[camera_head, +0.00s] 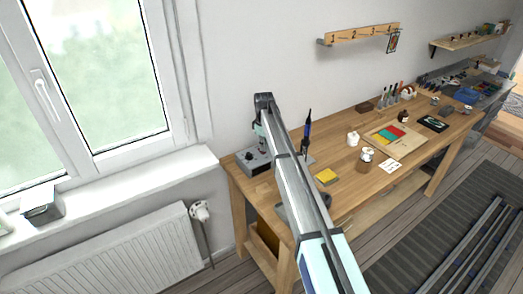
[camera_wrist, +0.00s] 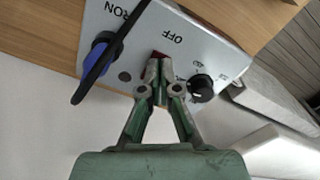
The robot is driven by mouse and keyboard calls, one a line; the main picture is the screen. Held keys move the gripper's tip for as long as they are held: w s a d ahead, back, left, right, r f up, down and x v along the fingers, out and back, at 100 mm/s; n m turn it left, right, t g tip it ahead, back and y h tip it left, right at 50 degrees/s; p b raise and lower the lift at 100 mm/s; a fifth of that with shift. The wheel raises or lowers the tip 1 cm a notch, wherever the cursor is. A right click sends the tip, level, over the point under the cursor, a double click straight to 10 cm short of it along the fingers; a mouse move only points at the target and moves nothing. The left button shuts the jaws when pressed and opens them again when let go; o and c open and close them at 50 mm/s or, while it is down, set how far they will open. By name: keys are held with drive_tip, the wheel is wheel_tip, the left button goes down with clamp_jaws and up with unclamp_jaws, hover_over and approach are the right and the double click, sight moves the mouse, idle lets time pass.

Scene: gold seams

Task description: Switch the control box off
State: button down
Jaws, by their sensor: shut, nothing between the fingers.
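The grey control box (camera_head: 255,163) sits at the left end of the wooden workbench. A red part (camera_wrist: 156,56) beside "OFF" is mostly hidden behind my fingertips. A black knob (camera_wrist: 200,88) with a white mark is at right, and a small dark round spot is left of the fingers. My gripper (camera_wrist: 158,66) is shut and empty, its tips over or against the red part; contact cannot be told. In the head view, my arm partly covers my gripper (camera_head: 259,141) above the box.
A blue thing with a black strap-like part (camera_wrist: 98,60) is close on the left in the wrist view. A blue and black upright tool (camera_head: 307,132) stands right of my arm. The window sill (camera_head: 130,178) is left.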

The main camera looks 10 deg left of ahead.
drive_tip(key=shift+r+p, duration=1.05)
drive_tip(key=shift+r, duration=1.85)
